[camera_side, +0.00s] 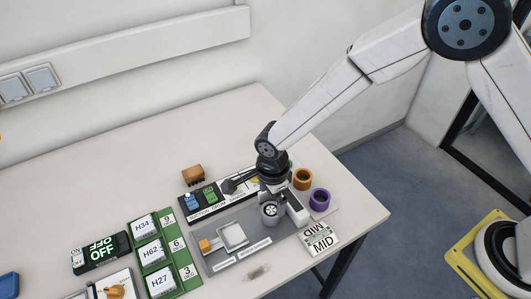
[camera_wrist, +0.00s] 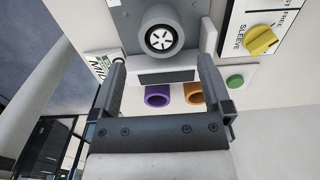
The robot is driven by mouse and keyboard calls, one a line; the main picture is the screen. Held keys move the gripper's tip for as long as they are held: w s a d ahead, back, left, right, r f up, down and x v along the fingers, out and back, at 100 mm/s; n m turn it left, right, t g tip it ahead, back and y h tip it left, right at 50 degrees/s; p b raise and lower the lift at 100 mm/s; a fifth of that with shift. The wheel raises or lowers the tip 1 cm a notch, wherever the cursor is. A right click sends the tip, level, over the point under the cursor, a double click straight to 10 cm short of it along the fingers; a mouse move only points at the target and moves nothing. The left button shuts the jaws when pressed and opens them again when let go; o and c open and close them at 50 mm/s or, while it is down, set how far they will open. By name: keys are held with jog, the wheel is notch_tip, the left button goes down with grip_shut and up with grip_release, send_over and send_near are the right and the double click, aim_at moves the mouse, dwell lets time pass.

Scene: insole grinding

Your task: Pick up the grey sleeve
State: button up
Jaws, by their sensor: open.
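The grey sleeve (camera_side: 269,214) is a short ring on the machine at the front right of the table. In the wrist view the grey sleeve (camera_wrist: 148,42) sits around a dark and white spoked hub, upper middle. My gripper (camera_side: 275,190) is above and close to it in the side view. In the wrist view my gripper (camera_wrist: 161,70) is open, its two fingers apart with nothing held between them. The sleeve shows beyond the fingertips, and I see no contact. The arm's end partly hides the machine behind the sleeve.
A purple ring (camera_side: 320,199) and an orange ring (camera_side: 302,179) stand right of the machine. A MID card (camera_side: 320,240) lies in front of them. A yellow knob (camera_wrist: 260,41) marked SLEEVE and FREE shows in the wrist view. Green card holder (camera_side: 159,252) stands left; the back-left table is clear.

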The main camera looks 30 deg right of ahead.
aim_at(271, 210)
jog(key=shift+f, duration=0.1)
jog(key=shift+w+f, duration=0.1)
jog(key=shift+f, duration=2.45)
jog(key=c, duration=1.1)
